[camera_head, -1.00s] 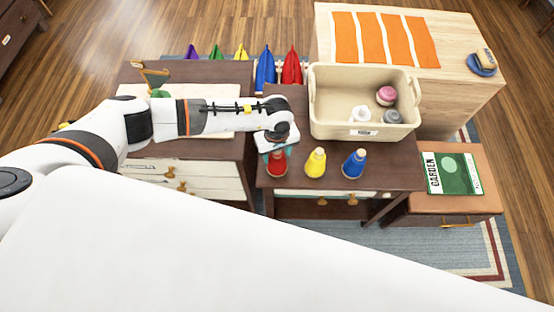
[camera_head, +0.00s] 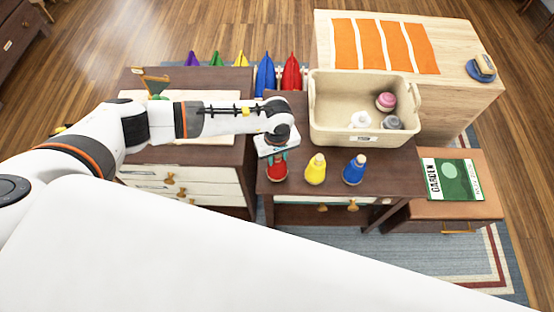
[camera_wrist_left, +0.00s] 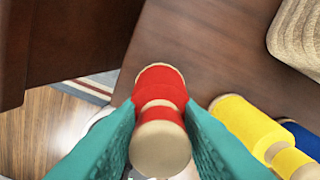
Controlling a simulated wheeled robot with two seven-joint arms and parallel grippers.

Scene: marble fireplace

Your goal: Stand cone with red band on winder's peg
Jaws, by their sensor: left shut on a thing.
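The cone with the red band (camera_head: 277,168) stands upright at the front left of the dark table. My left gripper (camera_head: 277,157) comes down on it from above and is shut on its upper part. In the left wrist view, the teal fingers (camera_wrist_left: 159,103) press either side of the red cone (camera_wrist_left: 160,83), whose pale wooden top faces the camera. A gold and green device (camera_head: 154,82), perhaps the winder, stands on the left cabinet, partly hidden by my arm. Its peg cannot be made out. My right gripper is not in view.
A yellow cone (camera_head: 316,170) and a blue cone (camera_head: 354,170) stand to the right of the red one. A beige bin (camera_head: 335,122) with several items stands behind them. A garden book (camera_head: 455,180) lies on the right stool.

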